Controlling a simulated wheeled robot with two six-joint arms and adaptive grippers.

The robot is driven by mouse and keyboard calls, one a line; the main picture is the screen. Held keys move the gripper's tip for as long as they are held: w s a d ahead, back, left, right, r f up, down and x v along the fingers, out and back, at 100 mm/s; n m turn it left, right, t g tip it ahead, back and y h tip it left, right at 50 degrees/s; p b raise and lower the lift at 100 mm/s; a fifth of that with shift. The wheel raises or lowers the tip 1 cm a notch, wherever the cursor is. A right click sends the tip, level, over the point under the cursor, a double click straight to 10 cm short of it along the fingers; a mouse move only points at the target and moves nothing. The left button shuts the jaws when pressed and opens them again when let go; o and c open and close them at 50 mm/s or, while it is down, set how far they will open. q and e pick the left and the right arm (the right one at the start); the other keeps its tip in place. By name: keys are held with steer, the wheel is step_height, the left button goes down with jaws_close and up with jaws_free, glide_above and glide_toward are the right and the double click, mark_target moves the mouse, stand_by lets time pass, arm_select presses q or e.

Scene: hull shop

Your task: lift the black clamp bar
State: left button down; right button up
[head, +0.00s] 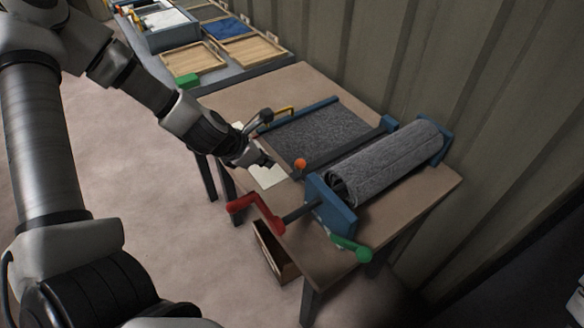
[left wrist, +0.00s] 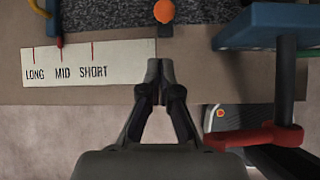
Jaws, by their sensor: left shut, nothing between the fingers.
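The black clamp bar (head: 346,151) lies across the grey mesh sheet on the wooden bench, beside the grey roll. An orange knob (head: 300,164) stands at its near end. The shut tips (left wrist: 160,66) show in the left wrist view, apart from the bar. My right gripper is not in view.
A white strip (left wrist: 85,64) marked LONG, MID and SHORT lies left of my gripper. A red crank (head: 258,210), blue bracket (head: 330,205) and green handle (head: 350,247) are at the near right. A yellow handle (head: 275,114) is farther back. Wooden trays (head: 253,51) stand beyond.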

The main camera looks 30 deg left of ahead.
mark_target(295, 173)
arm_select(q)
steer(key=b+x, duration=0.1)
steer(key=x, duration=0.1)
steer(key=b+x, duration=0.4)
steer(key=shift+s+d+r, duration=0.1)
steer(key=shift+d, duration=0.25)
steer(key=b+x, duration=0.1)
steer(key=x, duration=0.1)
steer(key=b+x, duration=0.1)
steer(key=shift+w+a+f+b, duration=0.2)
steer(key=shift+w+f+b, duration=0.05)
steer(key=shift+f+b, duration=0.1)
steer(key=shift+w+d+f, duration=0.3)
steer(key=shift+w+f, duration=0.05)
steer(key=shift+w, duration=0.1)
steer(key=shift+r, duration=0.15)
